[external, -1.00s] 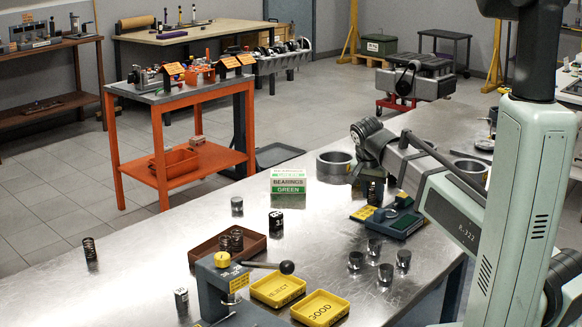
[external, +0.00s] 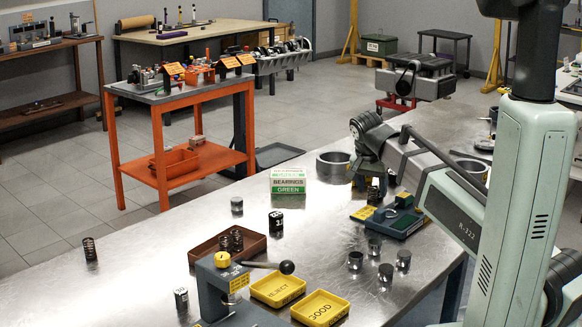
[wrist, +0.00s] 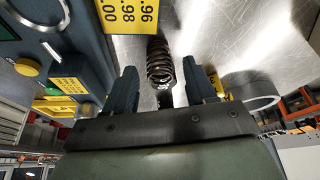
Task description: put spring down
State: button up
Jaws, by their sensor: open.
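A dark coil spring (wrist: 160,62) shows between the two fingers of my gripper (wrist: 161,88) in the wrist view. The fingers are apart, with a visible gap on each side of the spring. In the external view this spring (external: 374,193) is on the steel bench, just below my gripper (external: 366,182), beside the blue block with yellow plates (external: 404,221). Its lower end is hard to make out. Another spring (external: 90,249) stands alone at the left of the bench, and two more springs (external: 231,239) stand in a brown tray (external: 206,248).
A metal ring (external: 333,165) and a green bearings box (external: 288,182) are left of my gripper. A lever tester (external: 222,289) and yellow trays (external: 278,290) are nearer the camera. Bare bench lies between.

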jog(key=v, duration=0.9)
jog(key=shift+r, duration=0.4)
jog(key=shift+o, duration=0.3)
jog(key=shift+s+a+r, duration=0.1)
jog(key=shift+s+r, duration=0.1)
jog(key=shift+s, duration=0.05)
jog(key=s+d+r, duration=0.1)
jog(key=d+r, duration=0.2)
jog(key=d, duration=0.1)
jog(key=shift+w+a+f+n+t+y, duration=0.1)
jog(key=shift+w+a+f+n+y, duration=0.5)
jog(key=shift+f, duration=1.5)
jog(key=shift+w+d+f+n+t+y, duration=0.15)
jog(key=shift+w+f+n, duration=1)
jog(key=shift+f, duration=1)
jog(key=shift+w+a+f+n+t+y, duration=0.1)
jog(key=shift+w+a+f+n+y, duration=0.35)
jog(key=shift+f+n, duration=1.2)
jog(key=shift+f+m, duration=0.45)
jog(key=shift+m, duration=0.05)
